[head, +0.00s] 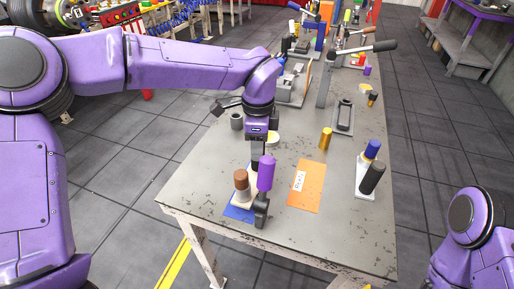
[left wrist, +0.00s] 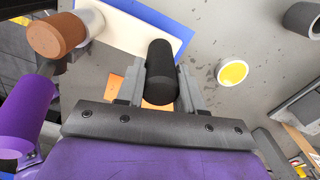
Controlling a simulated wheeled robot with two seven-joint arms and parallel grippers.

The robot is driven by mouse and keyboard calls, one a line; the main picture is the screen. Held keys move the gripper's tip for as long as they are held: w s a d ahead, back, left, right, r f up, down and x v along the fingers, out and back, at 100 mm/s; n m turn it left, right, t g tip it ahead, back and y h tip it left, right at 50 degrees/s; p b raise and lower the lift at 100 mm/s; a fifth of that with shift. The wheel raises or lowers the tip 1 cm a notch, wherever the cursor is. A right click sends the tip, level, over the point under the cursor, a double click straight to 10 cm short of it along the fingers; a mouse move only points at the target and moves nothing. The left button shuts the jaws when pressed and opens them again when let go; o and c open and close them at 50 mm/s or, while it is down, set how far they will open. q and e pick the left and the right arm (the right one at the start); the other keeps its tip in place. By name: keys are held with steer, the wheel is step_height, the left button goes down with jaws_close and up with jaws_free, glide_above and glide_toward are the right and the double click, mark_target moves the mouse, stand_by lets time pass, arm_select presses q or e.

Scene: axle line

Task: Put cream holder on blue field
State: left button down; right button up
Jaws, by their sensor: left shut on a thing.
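The cream holder (head: 252,201) is a pale plate carrying a brown cylinder (head: 241,178) and a purple cylinder (head: 266,173). It is over the blue field (head: 236,213), whose blue shows at its left and front. In the left wrist view, the cream plate (left wrist: 125,32) overlaps the blue field (left wrist: 172,17); I cannot tell whether it touches it. My left gripper (head: 257,163) points down behind the purple cylinder. In the left wrist view, its fingers are shut on a black cylinder (left wrist: 161,72). The purple cylinder hides part of the gripper. My right gripper is out of view.
An orange field (head: 308,190) with a label lies right of the holder. Further right, a white holder (head: 364,190) carries blue and black cylinders. A gold cylinder (head: 325,138) and a yellow-topped disc (left wrist: 232,72) stand nearby. Tools crowd the table's far end.

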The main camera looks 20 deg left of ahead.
arm_select(q)
steer(key=shift+a+f, duration=0.1)
steer(key=shift+f, duration=1)
steer(key=shift+f, duration=0.2)
steer(key=c, duration=0.7)
jaws_free()
steer(key=shift+r, duration=0.1)
step_height(320, 180, up, 12)
steer(key=shift+r+b, duration=0.15)
steer(key=shift+b, duration=0.4)
